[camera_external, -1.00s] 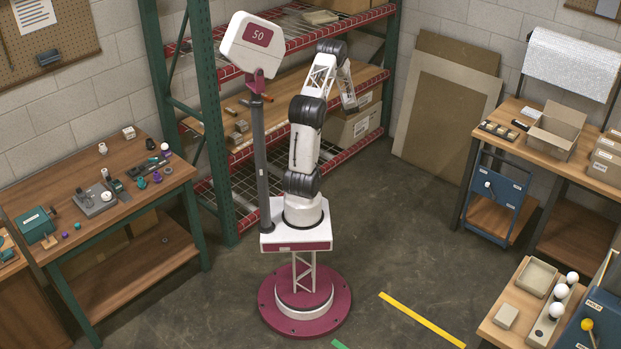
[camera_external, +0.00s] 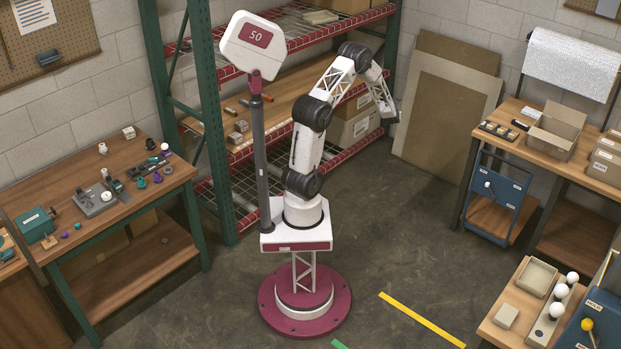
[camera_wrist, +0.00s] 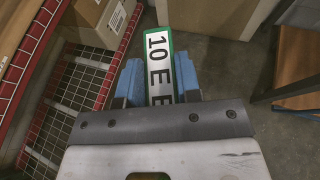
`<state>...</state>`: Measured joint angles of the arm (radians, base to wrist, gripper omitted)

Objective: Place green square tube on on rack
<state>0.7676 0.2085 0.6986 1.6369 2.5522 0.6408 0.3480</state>
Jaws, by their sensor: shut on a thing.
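In the wrist view, my gripper (camera_wrist: 159,82) has its two blue fingers shut on a long, narrow, straight-sided piece with green edges and a white face marked with black characters. I take this piece to be the green square tube (camera_wrist: 158,50); its near end is hidden behind the gripper body. In the external view, my gripper (camera_external: 393,114) hangs in front of the right end of the rack, and the held piece is too small to make out. The rack (camera_external: 168,95) has green uprights, red beams, wooden shelves and wire decks.
Cardboard boxes (camera_external: 352,130) sit on the rack behind my arm. Small orange and grey parts (camera_external: 240,128) lie on its middle shelf. Tan boards (camera_external: 445,105) lean on the wall right of my gripper. A workbench (camera_external: 500,125) stands farther right. Open floor lies between.

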